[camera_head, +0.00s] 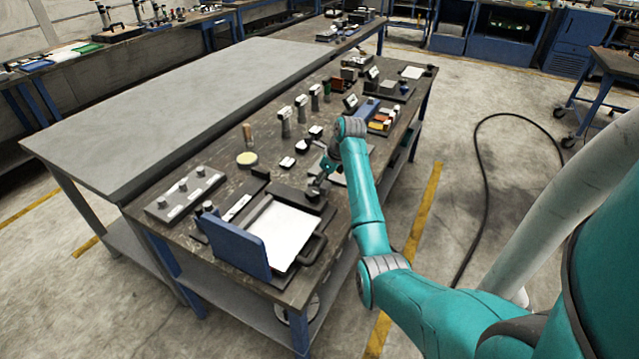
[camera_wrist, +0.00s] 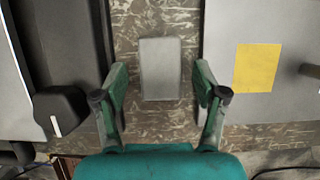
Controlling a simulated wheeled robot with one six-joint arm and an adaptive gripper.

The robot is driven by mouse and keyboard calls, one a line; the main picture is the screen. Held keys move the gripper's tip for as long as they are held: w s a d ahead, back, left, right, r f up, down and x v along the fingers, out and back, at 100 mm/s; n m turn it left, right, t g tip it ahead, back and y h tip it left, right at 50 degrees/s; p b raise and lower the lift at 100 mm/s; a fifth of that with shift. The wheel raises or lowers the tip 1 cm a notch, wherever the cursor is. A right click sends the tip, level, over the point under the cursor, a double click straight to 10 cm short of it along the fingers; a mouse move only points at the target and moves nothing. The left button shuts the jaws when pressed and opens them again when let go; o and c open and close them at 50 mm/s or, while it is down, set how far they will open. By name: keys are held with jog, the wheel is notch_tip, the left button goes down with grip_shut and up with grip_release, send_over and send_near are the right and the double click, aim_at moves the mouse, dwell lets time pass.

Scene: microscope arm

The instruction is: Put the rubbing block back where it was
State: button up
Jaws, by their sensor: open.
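In the wrist view a pale grey rectangular block (camera_wrist: 160,68), which looks like the rubbing block, lies on the worn brown bench top. My gripper (camera_wrist: 161,82) is open. Its two green fingers appear on either side of the block, with a visible gap on each side. The fingers look empty; I cannot tell how high they are above the bench. In the head view my gripper (camera_head: 316,188) is low over the bench beside the tray with the white sheet; the block cannot be made out there.
A dark device with a black knob (camera_wrist: 60,110) stands left of the block. A grey plate with a yellow square (camera_wrist: 257,68) lies to its right. The white sheet (camera_head: 280,232), blue upright panel (camera_head: 236,249) and several small instruments (camera_head: 301,107) crowd the bench (camera_head: 222,178).

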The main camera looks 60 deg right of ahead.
jog(key=v, duration=1)
dwell(0.3)
